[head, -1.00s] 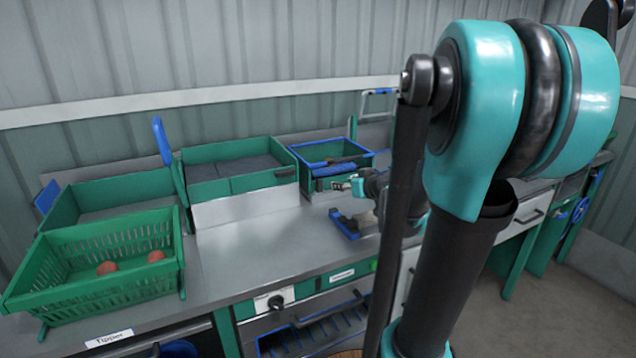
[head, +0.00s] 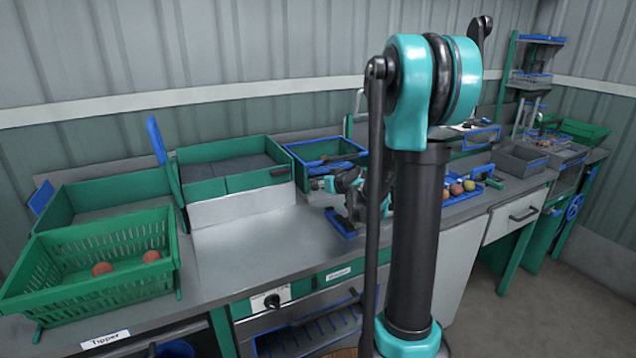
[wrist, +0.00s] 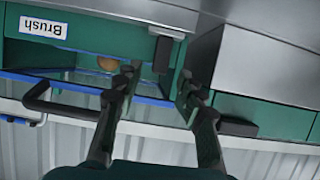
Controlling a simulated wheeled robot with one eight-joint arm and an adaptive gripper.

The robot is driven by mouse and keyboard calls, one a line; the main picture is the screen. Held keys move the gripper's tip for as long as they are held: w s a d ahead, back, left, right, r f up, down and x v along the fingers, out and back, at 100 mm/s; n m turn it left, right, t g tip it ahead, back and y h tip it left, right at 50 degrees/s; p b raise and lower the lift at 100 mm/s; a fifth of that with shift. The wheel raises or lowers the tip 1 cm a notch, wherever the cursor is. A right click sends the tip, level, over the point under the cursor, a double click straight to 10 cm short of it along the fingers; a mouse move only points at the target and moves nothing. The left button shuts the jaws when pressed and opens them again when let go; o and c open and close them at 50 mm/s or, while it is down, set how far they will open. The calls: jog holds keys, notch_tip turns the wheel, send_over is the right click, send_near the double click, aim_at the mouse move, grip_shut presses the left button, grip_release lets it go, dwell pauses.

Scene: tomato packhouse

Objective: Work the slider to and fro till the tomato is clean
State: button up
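The green brush box (head: 300,178) with a blue rim stands at the back of the bench, right of a tray with dark pads. In the wrist view, its "Brush" label (wrist: 42,27) is at upper left and a round orange-brown tomato (wrist: 107,62) shows partly behind a clear, blue-edged panel. A small black block (wrist: 163,54), which may be the slider's grip, sits by the box's edge just beyond my fingers. My gripper (wrist: 160,82) is open and empty, its two fingers apart before the block. In the head view my gripper (head: 322,184) is small, at the box's front.
A green slatted crate (head: 90,290) with two tomatoes stands at left, above a "Tipper" label (head: 106,340). The tray with dark pads (head: 205,188) is beside the brush box. A black bar handle (wrist: 75,117) shows at wrist left. Several tomatoes sit at right (head: 457,190). Bare bench lies in front.

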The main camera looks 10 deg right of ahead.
jog(key=shift+x, duration=1.65)
jog(key=shift+c, duration=0.2)
grip_shut()
